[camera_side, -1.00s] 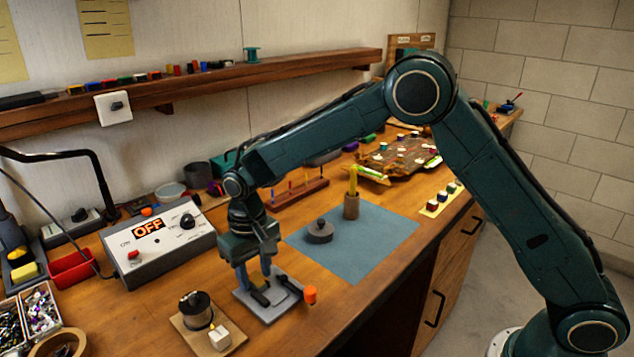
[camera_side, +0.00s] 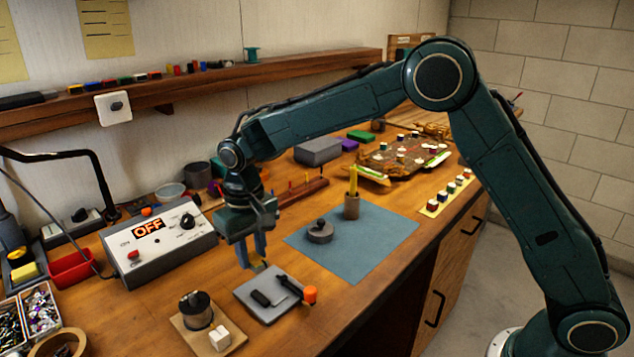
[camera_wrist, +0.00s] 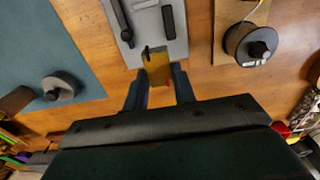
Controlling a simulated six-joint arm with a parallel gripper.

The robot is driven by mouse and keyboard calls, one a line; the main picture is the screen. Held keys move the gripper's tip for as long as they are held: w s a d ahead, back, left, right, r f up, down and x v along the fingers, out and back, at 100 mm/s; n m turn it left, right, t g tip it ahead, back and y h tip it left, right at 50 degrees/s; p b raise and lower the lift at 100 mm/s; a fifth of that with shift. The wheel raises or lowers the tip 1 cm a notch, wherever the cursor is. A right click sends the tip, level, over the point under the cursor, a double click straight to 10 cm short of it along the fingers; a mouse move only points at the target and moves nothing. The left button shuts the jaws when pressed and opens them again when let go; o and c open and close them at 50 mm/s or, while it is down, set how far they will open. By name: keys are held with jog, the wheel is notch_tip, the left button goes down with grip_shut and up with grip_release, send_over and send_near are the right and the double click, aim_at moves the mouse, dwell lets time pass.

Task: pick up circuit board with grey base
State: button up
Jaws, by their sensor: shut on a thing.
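The grey-based board (camera_side: 250,291) lies flat on the wooden bench in the side view, with a black block and a black rod with an orange end on it. In the wrist view its grey base (camera_wrist: 182,46) is at the top centre. A yellow-brown block (camera_wrist: 158,72) is at the edge of the base nearest my gripper (camera_wrist: 160,82). My gripper's fingers are shut on this block, one on each side. In the side view my gripper (camera_side: 258,262) points down at the board's back edge. I cannot tell whether the block is fixed to the base.
A wooden spool stand (camera_side: 195,318) with a white cube is just in front. A blue mat (camera_side: 372,246) with a grey knobbed disc (camera_side: 320,233) lies to the right. The OFF control box (camera_side: 165,262) is at the left. Bare bench lies between them.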

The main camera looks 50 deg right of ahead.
aim_at(253, 256)
notch_tip(253, 256, up, 15)
dwell(0.4)
jog(key=shift+d, duration=0.1)
dwell(0.4)
